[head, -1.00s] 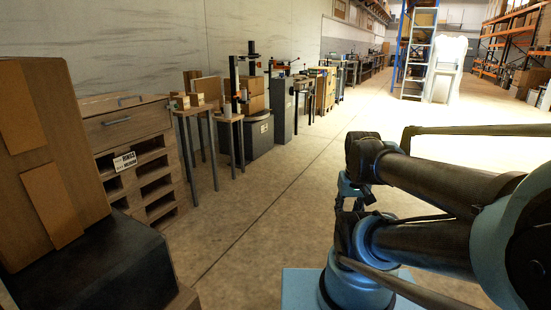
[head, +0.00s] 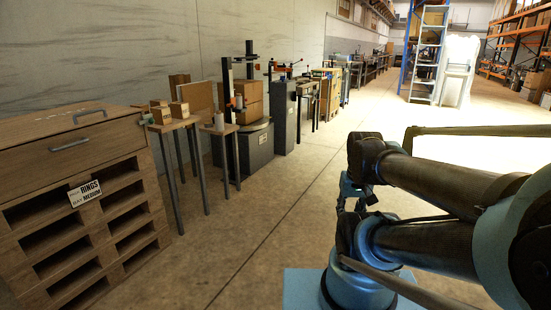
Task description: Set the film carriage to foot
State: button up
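I cannot make out a film carriage for certain. My gripper (head: 352,200) hangs at the end of my folded arm, right of the middle and well apart from the machine. Its fingers are small and dark, and their opening does not show.
A wooden drawer cabinet (head: 60,157) with a "RINGS" label stands at near left. Small tables (head: 172,125) with wooden blocks stand beyond it. A grey cabinet (head: 284,115) and more benches line the wall. The middle floor is clear.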

aim_at(232, 101)
jog(key=i, duration=1.3)
jog(key=u, duration=1.85)
jog(key=i, duration=1.85)
jog(key=z, duration=1.5)
